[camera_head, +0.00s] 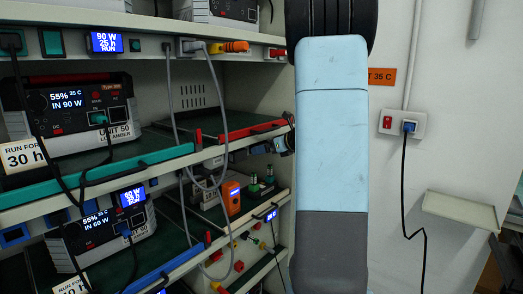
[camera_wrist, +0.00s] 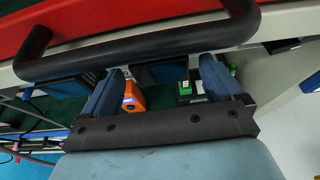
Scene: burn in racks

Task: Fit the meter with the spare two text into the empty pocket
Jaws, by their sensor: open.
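An orange meter (camera_head: 231,197) with a small lit blue display stands on the lower right shelf; its text is too small to read. It also shows in the wrist view (camera_wrist: 133,97), beyond and between my fingers. My gripper (camera_wrist: 163,72) is open with nothing between its blue fingers; in the head view it is mostly hidden behind my pale blue arm. Lit meters sit along the shelf edges, one reading 90 W 25 h RUN (camera_head: 106,42).
A black bar handle (camera_wrist: 140,45) on a red front crosses the wrist view close to my fingers. Power units (camera_head: 75,112) with cables fill the left shelves. Grey cables (camera_head: 172,105) hang before the rack. Green-topped items (camera_head: 254,184) stand beside the orange meter.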

